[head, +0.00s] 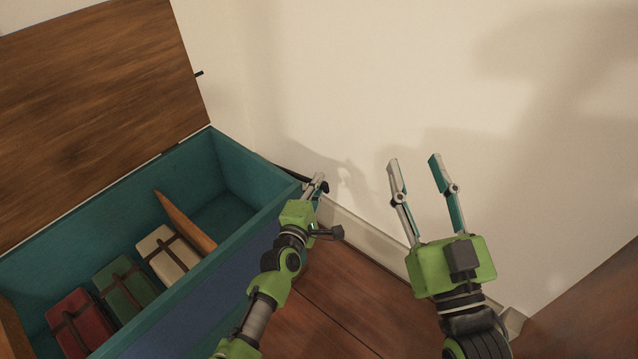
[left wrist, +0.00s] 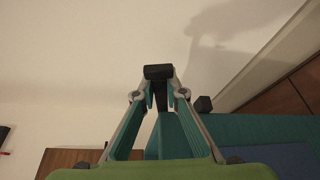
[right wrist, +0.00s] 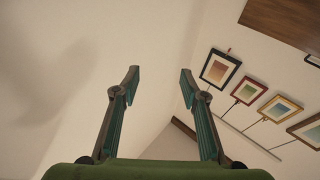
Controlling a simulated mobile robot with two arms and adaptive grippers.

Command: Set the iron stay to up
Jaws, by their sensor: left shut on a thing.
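The iron stay (head: 287,171) is a dark bar running along the far right end of the teal chest (head: 250,215), low beside its rim. My left gripper (head: 319,181) is shut on its outer end. In the left wrist view the stay's black end block (left wrist: 158,72) sits between and just past my left fingertips (left wrist: 160,92). The chest's wooden lid (head: 95,90) stands open, with a small black peg (head: 199,73) on its right edge. My right gripper (head: 414,160) is open and empty, to the right of the chest; it also shows in the right wrist view (right wrist: 160,78).
Inside the chest lie a red block (head: 75,322), a green block (head: 125,283) and a cream block (head: 168,250), beside a wooden divider (head: 186,222). A pale wall (head: 330,70) rises behind. Wooden floor (head: 345,310) is clear to the right. Framed pictures (right wrist: 220,68) hang on a wall.

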